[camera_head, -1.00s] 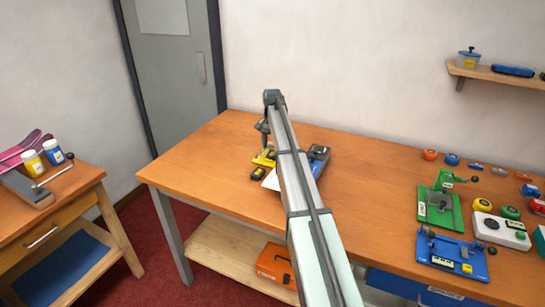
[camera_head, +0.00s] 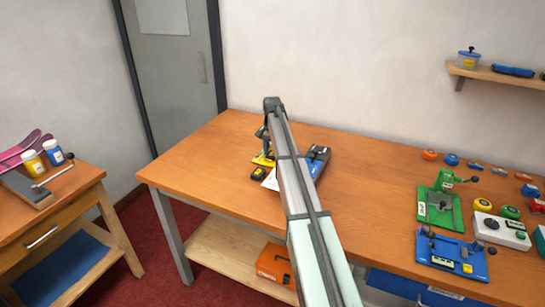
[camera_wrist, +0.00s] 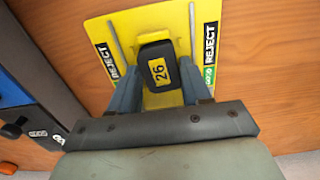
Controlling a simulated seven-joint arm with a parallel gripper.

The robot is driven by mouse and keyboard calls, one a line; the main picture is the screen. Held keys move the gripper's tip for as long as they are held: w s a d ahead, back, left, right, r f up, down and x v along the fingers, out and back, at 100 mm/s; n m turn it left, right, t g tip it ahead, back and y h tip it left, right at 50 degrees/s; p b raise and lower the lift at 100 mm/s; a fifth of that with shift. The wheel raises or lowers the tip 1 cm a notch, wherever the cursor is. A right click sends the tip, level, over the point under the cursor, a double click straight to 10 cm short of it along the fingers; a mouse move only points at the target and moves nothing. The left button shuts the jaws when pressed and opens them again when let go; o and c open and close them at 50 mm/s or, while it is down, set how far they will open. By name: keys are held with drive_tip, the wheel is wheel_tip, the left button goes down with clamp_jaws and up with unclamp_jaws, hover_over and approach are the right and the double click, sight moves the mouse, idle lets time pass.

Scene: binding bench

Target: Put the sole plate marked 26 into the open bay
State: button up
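The sole plate marked 26 (camera_wrist: 157,62) is a dark block with a yellow number label. In the wrist view it lies on a yellow board (camera_wrist: 126,28) lettered REJECT. My gripper (camera_wrist: 160,88) is open, with one finger on each side of the plate; a gap shows at least on the right. In the head view my gripper (camera_head: 265,137) is low over the yellow board (camera_head: 261,160), and the plate cannot be made out there. A blue and dark fixture (camera_head: 318,160) stands just right of my arm, partly hidden by it. I cannot make out an open bay.
Green (camera_head: 437,212) and blue (camera_head: 445,262) fixtures stand at the bench's right. Thin rods flank the plate on the board. The bench's left end is clear.

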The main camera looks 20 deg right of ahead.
sight(272, 153)
drive_tip(key=shift+c, duration=1.1)
drive_tip(key=shift+r, duration=0.1)
drive_tip(key=shift+r, duration=2.4)
